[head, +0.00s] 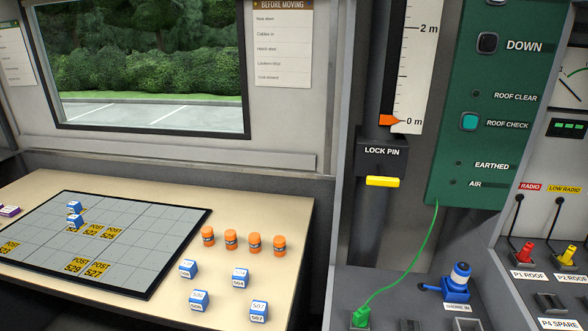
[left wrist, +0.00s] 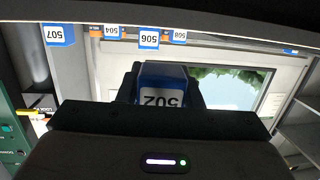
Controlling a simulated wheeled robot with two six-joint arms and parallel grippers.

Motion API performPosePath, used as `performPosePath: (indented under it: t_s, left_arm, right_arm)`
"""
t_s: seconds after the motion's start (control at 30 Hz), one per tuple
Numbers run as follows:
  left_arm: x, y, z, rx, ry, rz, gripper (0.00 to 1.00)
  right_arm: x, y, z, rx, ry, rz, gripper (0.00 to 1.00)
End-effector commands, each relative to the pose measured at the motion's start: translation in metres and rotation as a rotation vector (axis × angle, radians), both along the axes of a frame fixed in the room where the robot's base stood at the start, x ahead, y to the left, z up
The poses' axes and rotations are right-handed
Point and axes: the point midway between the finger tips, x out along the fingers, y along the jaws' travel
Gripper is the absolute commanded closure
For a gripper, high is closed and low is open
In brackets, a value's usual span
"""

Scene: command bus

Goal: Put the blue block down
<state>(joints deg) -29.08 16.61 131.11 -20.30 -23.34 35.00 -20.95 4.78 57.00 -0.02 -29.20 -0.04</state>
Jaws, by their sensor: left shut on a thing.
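In the left wrist view my left gripper (left wrist: 163,88) is shut on a blue block (left wrist: 162,75) with a white label that seems to read 502, upside down. The block sits between the two dark fingers, its lower part hidden by the gripper body. I cannot tell its height above any surface. Neither gripper can be made out in the head view. There, two blue blocks (head: 75,222) stand close together on the grey grid mat (head: 150,225), near yellow POST labels. My right gripper is not in view.
Several blue-and-white blocks (head: 258,311) stand on the table right of the mat, beside a row of orange cylinders (head: 231,240). A purple item (head: 9,211) lies at the left edge. Many grid squares are bare. A control console (head: 395,290) with a green cable stands right.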

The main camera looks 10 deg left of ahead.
Motion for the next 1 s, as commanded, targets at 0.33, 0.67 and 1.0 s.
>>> performPosePath:
  t_s: [0.33,0.67,1.0]
  left_arm:
    - [0.012,-0.065,0.018,-0.013,-0.005,-0.016,0.90]
    - [0.021,-0.096,0.036,-0.002,-0.001,-0.038,0.90]
    - [0.021,-0.097,0.037,0.003,-0.001,-0.040,0.90]
  right_arm:
    - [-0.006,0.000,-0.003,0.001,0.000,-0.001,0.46]
    - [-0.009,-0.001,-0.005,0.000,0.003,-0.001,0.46]
    - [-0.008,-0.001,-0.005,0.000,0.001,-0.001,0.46]
